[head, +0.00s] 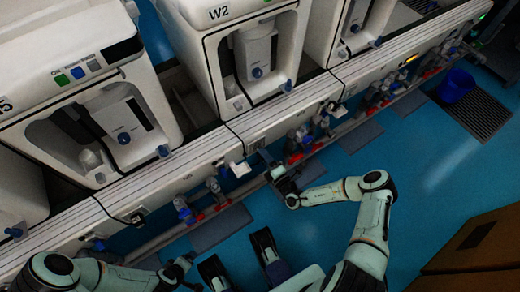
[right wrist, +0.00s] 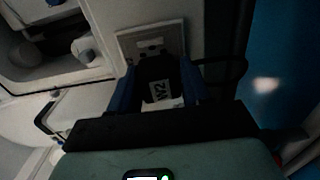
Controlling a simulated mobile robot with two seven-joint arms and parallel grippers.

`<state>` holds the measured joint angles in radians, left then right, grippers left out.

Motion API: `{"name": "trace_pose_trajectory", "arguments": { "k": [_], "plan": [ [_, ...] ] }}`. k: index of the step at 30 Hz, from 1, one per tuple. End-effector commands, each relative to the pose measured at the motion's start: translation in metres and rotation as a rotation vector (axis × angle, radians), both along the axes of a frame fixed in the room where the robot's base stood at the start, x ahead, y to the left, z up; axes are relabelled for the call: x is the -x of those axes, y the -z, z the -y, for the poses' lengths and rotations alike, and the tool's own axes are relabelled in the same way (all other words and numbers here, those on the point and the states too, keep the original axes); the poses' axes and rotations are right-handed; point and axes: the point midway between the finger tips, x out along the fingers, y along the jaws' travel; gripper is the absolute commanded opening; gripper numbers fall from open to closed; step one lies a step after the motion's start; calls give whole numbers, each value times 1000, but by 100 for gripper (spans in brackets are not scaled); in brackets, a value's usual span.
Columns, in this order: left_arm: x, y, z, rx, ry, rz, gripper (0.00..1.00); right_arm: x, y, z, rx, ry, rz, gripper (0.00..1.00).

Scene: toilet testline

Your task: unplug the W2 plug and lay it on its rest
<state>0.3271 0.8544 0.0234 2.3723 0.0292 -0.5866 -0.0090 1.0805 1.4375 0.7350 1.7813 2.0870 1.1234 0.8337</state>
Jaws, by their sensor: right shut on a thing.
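The W2 machine (head: 235,50) stands at the top middle in the head view. My right gripper (head: 276,172) is at the front rail below it. In the right wrist view its blue fingers (right wrist: 158,90) are shut on the black W2 plug (right wrist: 160,80), which has a pale W2 label. A grey socket plate (right wrist: 150,38) with openings lies just beyond the plug. I cannot tell whether the plug touches it. A white bracket (head: 240,169) juts from the rail left of the gripper; I cannot tell if it is the rest. My left gripper (head: 182,266) is low at the left, too small to read.
Neighbouring white machines (head: 88,85) stand in the row. Pipes with blue and red valves (head: 215,190) run beneath the rail. A black cable (right wrist: 240,70) loops beside the right fingers. A blue bin (head: 456,84) stands at the right; blue floor (head: 425,170) is open there.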

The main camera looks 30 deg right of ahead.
Motion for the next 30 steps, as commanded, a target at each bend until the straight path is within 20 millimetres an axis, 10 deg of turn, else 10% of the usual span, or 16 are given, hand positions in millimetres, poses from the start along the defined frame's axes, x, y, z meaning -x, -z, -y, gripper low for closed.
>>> {"name": "trace_pose_trajectory", "arguments": {
  "k": [30],
  "plan": [
    [0,-19,0,0,0,7,85,37,0,3,-1,0,1,0]
  ]
}}
